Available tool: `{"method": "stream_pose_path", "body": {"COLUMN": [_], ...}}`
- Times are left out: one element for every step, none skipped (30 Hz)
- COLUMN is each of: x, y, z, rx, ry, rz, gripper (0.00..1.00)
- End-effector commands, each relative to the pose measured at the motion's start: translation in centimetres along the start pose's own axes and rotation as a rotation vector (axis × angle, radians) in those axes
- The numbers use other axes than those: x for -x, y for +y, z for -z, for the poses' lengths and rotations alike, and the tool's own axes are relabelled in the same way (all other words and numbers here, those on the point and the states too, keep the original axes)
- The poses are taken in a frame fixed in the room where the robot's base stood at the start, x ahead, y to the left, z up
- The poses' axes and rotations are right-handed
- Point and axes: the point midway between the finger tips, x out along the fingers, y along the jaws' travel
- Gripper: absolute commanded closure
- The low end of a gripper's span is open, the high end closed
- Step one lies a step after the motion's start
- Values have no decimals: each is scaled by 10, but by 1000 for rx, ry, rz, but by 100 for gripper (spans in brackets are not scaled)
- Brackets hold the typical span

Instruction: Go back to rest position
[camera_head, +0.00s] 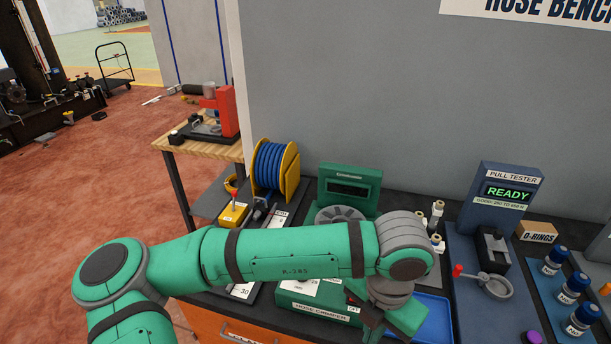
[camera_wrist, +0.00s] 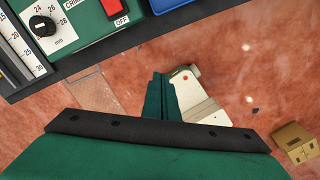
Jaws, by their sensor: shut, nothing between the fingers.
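My green arm reaches across the front of the hose bench in the head view. My gripper (camera_head: 372,326) points down at the bench's front edge, partly hidden by my wrist. In the wrist view my gripper (camera_wrist: 164,78) shows as dark green fingers close together, with nothing between them. The red floor lies below them, and the bench edge is beyond. The green hose crimper (camera_head: 320,300) is partly hidden behind my arm in the head view. Its red switch (camera_wrist: 116,7) and black dial (camera_wrist: 42,26) show in the wrist view.
A blue tray (camera_head: 435,315) lies right of my wrist. The pull tester (camera_head: 505,195) reads READY, with blue-capped bottles (camera_head: 570,290) to its right. A blue hose reel (camera_head: 272,168) stands behind my arm. A cardboard box (camera_wrist: 294,142) is on the floor.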

Motion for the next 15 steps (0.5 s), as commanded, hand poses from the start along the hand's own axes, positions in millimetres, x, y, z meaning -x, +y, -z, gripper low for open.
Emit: {"method": "stream_pose_path", "body": {"x": [0,0,-1,-1,-1,-1,-1,-1,-1,-1,-1,0,0,0,1], "y": [-1,-2,-6,-9,-12,-16,-19,-22,-26,-30,-33,-38,-42,-46,-51], "z": [0,-1,-6,-9,-11,-15,-18,-20,-24,-28,-31,-35,-38,-42,-47], "rx": [-1,0,6,12,16,22,28,34,41,47,53,63,70,78,91], "ry": [0,-3,-20,-31,-41,-56,-66,-76,-92,-104,-117,-133,-146,-160,-179], "rz": [0,3,19,29,38,52,62,72,86,98,112,129,144,158,180], "gripper": [100,100,100,100,100,100,100,100,100,100,100,100,100,100,100]}}
